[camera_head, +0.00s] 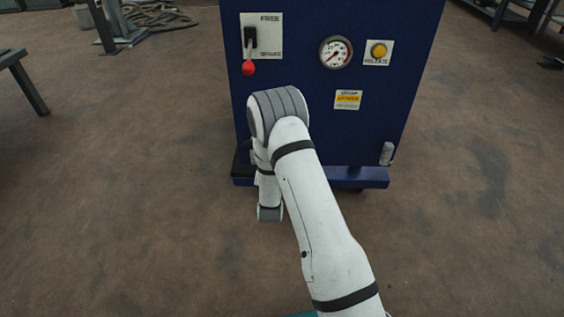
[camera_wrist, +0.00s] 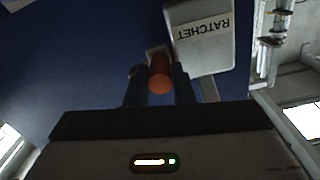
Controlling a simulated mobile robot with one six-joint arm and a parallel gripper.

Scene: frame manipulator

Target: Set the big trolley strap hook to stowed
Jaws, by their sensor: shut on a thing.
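In the wrist view, my gripper (camera_wrist: 158,70) is shut on a short orange-red handle (camera_wrist: 160,77), with one dark finger on each side of it. The handle stands out from a blue panel (camera_wrist: 90,45), beside a pale plate (camera_wrist: 203,42) that reads RATCHET upside down. I cannot tell from its shape whether this handle is the strap hook. In the head view, my arm hides the gripper and the handle in front of the lower left of the big blue trolley (camera_head: 295,75).

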